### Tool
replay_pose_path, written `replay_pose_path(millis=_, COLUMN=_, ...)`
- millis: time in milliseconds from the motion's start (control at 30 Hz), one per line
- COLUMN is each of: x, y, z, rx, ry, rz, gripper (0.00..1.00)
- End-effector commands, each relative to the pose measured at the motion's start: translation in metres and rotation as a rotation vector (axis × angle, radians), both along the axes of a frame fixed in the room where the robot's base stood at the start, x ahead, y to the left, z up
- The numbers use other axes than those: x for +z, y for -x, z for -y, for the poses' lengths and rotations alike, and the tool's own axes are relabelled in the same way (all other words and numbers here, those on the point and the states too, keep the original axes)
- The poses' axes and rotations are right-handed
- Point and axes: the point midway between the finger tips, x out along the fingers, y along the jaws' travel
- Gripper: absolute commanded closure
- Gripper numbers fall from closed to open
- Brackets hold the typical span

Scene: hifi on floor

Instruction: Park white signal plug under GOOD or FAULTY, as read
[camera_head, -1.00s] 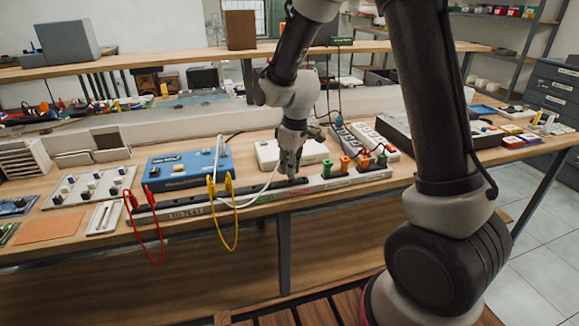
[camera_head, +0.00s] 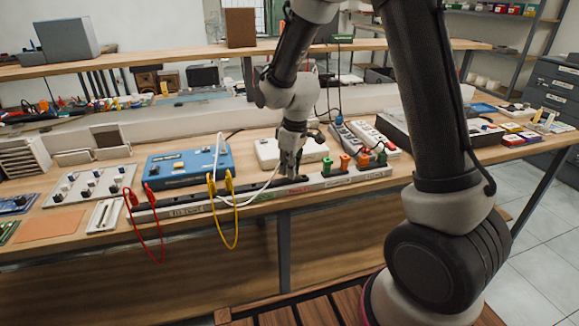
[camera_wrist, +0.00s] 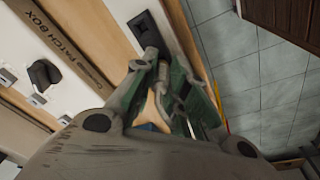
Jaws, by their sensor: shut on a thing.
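My gripper (camera_head: 290,174) is at the middle of the long rail (camera_head: 262,194) on the bench's front edge. In the wrist view its fingertips (camera_wrist: 155,62) are close together, beside a dark socket (camera_wrist: 146,30). A white cable (camera_head: 263,187) runs from the blue box (camera_head: 188,167) toward the gripper. The white plug is hidden between the fingers, so I cannot tell whether it touches the rail. The rail reads TO TEST at left, with a small red label near the gripper and a green label (camera_head: 335,182) to its right; their words are too small to read.
Red (camera_head: 160,240) and yellow (camera_head: 236,225) leads hang over the front edge. A white box (camera_head: 263,152) lies behind the gripper.

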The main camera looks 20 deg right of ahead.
Motion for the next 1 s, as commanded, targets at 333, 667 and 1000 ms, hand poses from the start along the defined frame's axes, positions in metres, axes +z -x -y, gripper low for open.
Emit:
replay_pose_path(millis=333, x=-0.0044, y=0.0000, z=0.0000, rx=0.000, ry=0.000, rz=0.000, gripper=1.00)
replay_pose_path(millis=667, x=-0.0081, y=0.0001, z=0.0001, rx=0.000, ry=0.000, rz=0.000, gripper=1.00)
replay_pose_path(millis=1000, x=-0.0087, y=0.0000, z=0.0000, rx=0.000, ry=0.000, rz=0.000, gripper=1.00)
